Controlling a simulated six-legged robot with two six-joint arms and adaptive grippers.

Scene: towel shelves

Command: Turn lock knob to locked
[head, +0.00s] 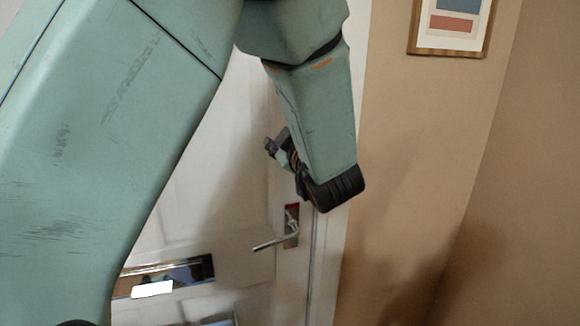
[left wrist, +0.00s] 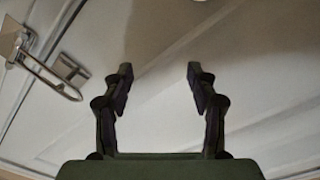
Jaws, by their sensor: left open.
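The white door (head: 185,210) carries a metal lever handle (head: 275,242) on a narrow plate with a red patch (head: 292,207) near its top. I cannot clearly pick out the lock knob in the head view. My left gripper (head: 277,152) is in front of the door, above the lever handle, partly hidden by its own wrist. In the left wrist view its two fingers (left wrist: 160,82) are apart with nothing between them. The lever handle (left wrist: 45,72) is left of the fingers there, with a small square metal piece (left wrist: 70,69) beside it; I cannot tell whether this is the knob.
A shiny metal plate (head: 193,270) with a white label sits lower left on the door. A tan wall (head: 420,130) with a framed picture (head: 450,25) is to the right. My left arm covers much of the head view's left side.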

